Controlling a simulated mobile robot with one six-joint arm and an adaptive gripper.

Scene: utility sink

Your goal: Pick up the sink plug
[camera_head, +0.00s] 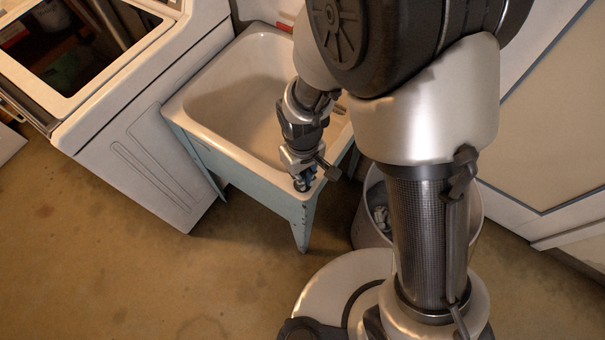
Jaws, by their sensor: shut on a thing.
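My gripper (303,183) points down at the near right corner of the utility sink (215,118), over its pale rim. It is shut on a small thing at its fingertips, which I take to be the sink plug. The fingers hide most of the plug, and it is too small and dark to make out its shape. I cannot tell whether it still touches the rim. The part of the basin that shows is pale and looks empty. My arm hides the sink's right side.
A white washing machine (150,140) stands close on the left, its top open. A bin (372,222) with crumpled stuff inside stands right of the sink, partly behind my column. A pale door or panel (550,140) is at the right. The brown floor (120,270) in front is clear.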

